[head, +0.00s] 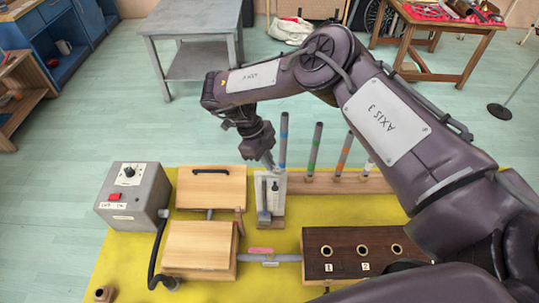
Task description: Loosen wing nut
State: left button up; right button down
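My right gripper (269,163) reaches in from the right and points down over the back middle of the yellow table. Its fingertips are just above or beside a small pale upright stand (279,212), which holds a grey and a white piece. Whether they touch it is unclear, and the finger gap is too small to read. I cannot make out a wing nut for certain. Two light wooden boxes (222,185) (190,250) sit left of the stand. A grey bar (285,258) with a pink piece (260,251) runs between the front box and a dark wooden block (320,240). My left gripper is not in view.
A wooden rack (312,185) with several upright colour-banded tubes (315,147) stands close right of my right gripper. A grey control box (130,205) with a black cable is at the left. The yellow surface (285,236) is bare around the stand's front.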

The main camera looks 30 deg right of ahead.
jog(key=shift+s+a+n, duration=0.15)
jog(key=shift+n, duration=0.35)
jog(key=shift+h, duration=0.3)
jog(key=c, duration=1.6)
grip_release()
jog(key=b+v, duration=0.3)
jog(key=v, duration=0.4)
jog(key=shift+a+r, duration=0.15)
jog(key=shift+r, duration=0.25)
